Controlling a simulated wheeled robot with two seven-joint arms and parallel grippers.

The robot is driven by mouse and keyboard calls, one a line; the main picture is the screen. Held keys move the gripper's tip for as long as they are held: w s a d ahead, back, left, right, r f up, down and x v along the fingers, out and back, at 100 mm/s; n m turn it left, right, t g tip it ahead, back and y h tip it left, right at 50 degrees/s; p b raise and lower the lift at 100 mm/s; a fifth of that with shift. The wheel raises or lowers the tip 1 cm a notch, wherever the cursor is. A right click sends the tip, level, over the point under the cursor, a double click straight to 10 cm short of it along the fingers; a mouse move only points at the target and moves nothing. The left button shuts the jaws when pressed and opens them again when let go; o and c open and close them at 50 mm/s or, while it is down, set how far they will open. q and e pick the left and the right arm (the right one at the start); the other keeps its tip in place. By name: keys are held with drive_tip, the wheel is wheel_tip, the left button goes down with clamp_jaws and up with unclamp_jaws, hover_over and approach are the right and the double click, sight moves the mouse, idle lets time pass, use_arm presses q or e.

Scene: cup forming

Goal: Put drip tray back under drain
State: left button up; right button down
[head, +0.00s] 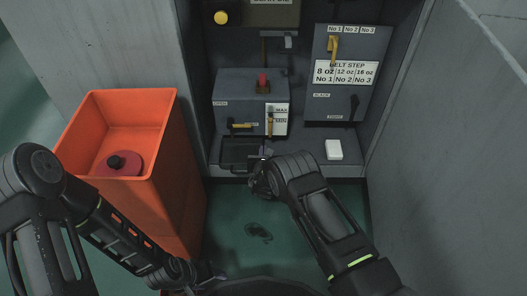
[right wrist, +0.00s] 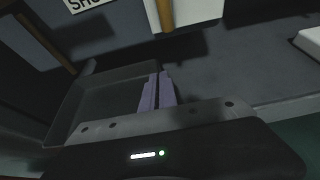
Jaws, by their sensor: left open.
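The dark, shallow drip tray (head: 236,155) lies at the ledge below the grey box with the drain handles (head: 240,126). In the right wrist view the tray (right wrist: 105,98) fills the left middle, with its inside visible and looking empty. My right gripper (head: 265,152) is at the tray's right side. Its two pale fingers (right wrist: 155,92) are close together at the tray's right wall and look shut on it. The contact itself is partly hidden. My left gripper (head: 214,277) is low in the head view, away from the tray, and open; its fingers are hard to make out.
An orange bin (head: 183,165) with a red, black-knobbed object (head: 126,163) inside stands at the left. A white block (head: 334,150) sits on the ledge at the right. A dark spill (head: 258,232) marks the green floor. Grey walls close in both sides.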

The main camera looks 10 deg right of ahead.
drive_tip(key=c, duration=1.7)
unclamp_jaws()
drive_tip(key=shift+r+p, duration=0.2)
drive_tip(key=shift+p, duration=0.15)
drive_tip(key=p+v, duration=0.4)
drive_tip(key=v, duration=0.8)
drive_tip(key=shift+p, duration=0.4)
